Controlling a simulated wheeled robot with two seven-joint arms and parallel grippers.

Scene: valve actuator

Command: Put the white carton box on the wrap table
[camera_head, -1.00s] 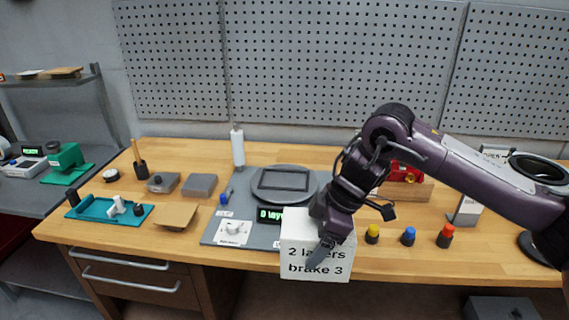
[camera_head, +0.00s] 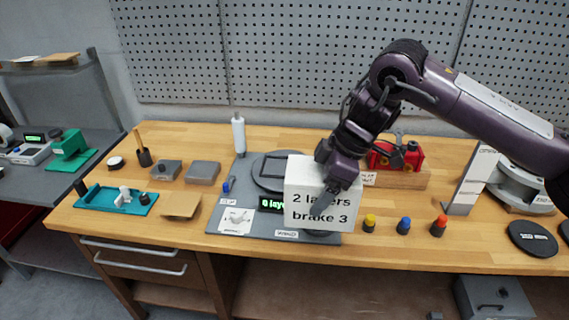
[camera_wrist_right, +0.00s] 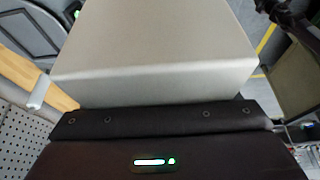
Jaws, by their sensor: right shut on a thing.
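The white carton box (camera_head: 318,208) reads "2 layers brake 3" on the side facing me. My right gripper (camera_head: 328,192) is shut on it from above, and one dark finger shows against its front face. In the right wrist view the box (camera_wrist_right: 155,50) fills the upper middle, right at the gripper. The wrap table is a grey plate (camera_head: 214,219) with a round turntable (camera_head: 262,178) and a green "0 laye" display (camera_head: 270,204). The box is in front of the turntable and hides part of it. Whether the box touches anything below cannot be told. My left gripper is not in view.
Yellow (camera_head: 369,223), blue (camera_head: 404,226) and red-topped (camera_head: 439,226) pieces stand right of the box. A red device (camera_head: 395,158) sits on a wooden block behind the arm. A white roll (camera_head: 239,135) stands upright behind the plate. A teal tray (camera_head: 112,199) lies at the left.

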